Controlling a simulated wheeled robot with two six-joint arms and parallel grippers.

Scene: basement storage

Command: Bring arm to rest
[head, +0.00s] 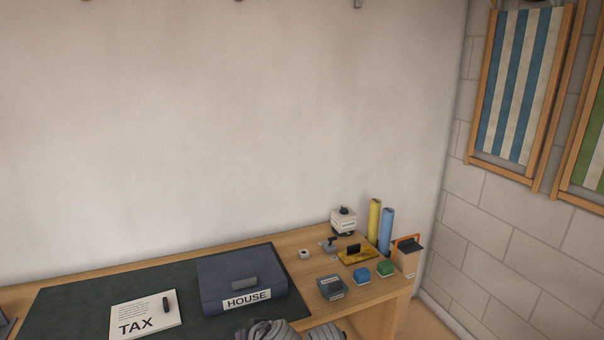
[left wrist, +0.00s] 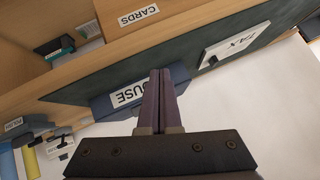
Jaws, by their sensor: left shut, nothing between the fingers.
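My left gripper (left wrist: 161,76) shows in the left wrist view with its two dark fingers pressed together and nothing between them. The fingers overlap the blue-grey HOUSE box (left wrist: 128,97) in that view; I cannot tell the gap between them. In the head view a grey part of my arm shows at the bottom edge, in front of the HOUSE box (head: 231,274), and the fingers cannot be made out there. My right gripper is in neither view.
The wooden desk (head: 340,306) carries a dark green mat (head: 72,297), white TAX papers (head: 133,321) with a black pen-like item, and small items at right. Blue (head: 387,231) and yellow (head: 374,221) rolls stand at its back right. Striped deckchairs (head: 519,84) hang on the right wall.

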